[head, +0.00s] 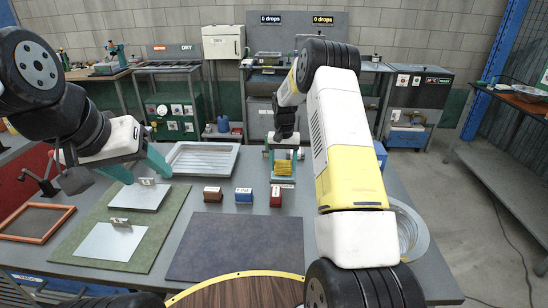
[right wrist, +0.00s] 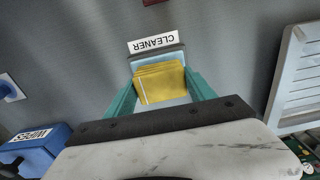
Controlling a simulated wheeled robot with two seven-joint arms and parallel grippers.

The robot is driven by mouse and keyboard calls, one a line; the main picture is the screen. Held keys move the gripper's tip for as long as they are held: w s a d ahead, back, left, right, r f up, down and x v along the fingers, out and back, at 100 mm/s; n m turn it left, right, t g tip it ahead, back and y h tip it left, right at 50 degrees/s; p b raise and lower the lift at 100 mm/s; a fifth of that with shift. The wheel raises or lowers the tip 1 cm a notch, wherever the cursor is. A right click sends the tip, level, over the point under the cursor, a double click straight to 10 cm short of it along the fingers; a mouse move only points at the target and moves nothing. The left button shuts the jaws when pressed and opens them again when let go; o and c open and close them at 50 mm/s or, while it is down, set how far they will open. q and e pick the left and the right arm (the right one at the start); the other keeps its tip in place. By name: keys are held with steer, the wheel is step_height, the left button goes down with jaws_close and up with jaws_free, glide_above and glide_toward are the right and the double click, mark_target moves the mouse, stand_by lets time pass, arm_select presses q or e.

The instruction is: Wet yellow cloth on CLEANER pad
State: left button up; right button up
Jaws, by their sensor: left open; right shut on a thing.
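The yellow cloth (right wrist: 160,83) is a folded stack between the two teal fingers of my right gripper (right wrist: 160,95), which is shut on it. In the head view the cloth (head: 284,168) shows low between the fingers, beyond the row of small blocks. Whether the cloth is wet is not clear. My left gripper (head: 146,172) is open and empty above a grey plate with a handle (head: 138,198).
Small labelled blocks, brown (head: 212,194), blue (head: 243,195) and red (head: 276,196), stand in front of the cloth. A blue WIPES box (right wrist: 38,148) is near my right gripper. A dark mat (head: 236,245) is clear.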

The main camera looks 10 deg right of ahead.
mark_target(283, 163)
steer(key=shift+f, duration=0.6)
stand_by(1.2)
steer(key=shift+r, duration=0.1)
steer(key=shift+r, duration=3.5)
